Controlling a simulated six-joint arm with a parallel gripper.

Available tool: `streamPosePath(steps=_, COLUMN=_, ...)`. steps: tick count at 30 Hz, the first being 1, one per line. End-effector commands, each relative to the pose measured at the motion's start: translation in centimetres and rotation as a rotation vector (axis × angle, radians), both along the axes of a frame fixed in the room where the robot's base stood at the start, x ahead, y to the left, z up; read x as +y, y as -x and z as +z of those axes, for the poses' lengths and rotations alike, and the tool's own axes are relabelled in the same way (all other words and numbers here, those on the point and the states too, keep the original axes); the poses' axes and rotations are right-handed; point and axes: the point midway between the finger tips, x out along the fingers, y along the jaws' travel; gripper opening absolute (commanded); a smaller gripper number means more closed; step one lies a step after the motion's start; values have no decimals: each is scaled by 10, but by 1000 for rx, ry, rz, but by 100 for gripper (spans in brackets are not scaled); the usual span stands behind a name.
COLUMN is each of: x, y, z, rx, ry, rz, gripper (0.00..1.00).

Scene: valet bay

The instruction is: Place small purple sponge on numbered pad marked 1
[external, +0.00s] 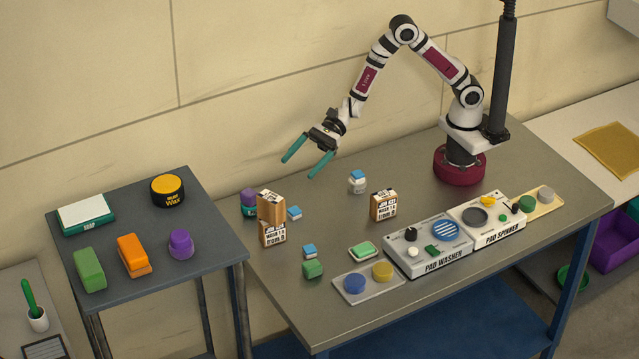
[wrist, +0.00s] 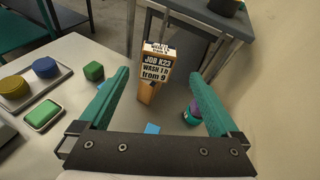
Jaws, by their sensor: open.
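My gripper (external: 299,168) is open and empty, high above the back left of the main table; its teal fingers also frame the wrist view (wrist: 158,76). A purple piece (external: 249,196) shows at the table's back left, partly behind wooden blocks, with teal-green around its lower part; it also shows in the wrist view (wrist: 195,105), beside the right finger. Another purple rounded piece (external: 181,243) sits on the side table. I cannot tell which is the small purple sponge. A grey tray (external: 340,288) holds a blue and a yellow round pad. I can read no pad marked 1.
Wooden blocks with printed cards (external: 270,207) stand at the main table's left; another (external: 383,204) stands mid-table. Small blue-topped, green and white pieces lie around. The pad washer (external: 428,250) and pad spinner (external: 487,222) fill the front right. The table's back middle is clear.

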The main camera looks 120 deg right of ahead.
Motion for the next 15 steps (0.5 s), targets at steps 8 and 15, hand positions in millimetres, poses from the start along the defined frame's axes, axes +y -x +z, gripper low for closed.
streamPosePath(steps=8, x=174, y=277, z=90, rx=-134, ry=709, rz=1304, gripper=98)
streamPosePath(steps=15, x=88, y=396, z=57, rx=31, ry=1290, rz=1774, gripper=98)
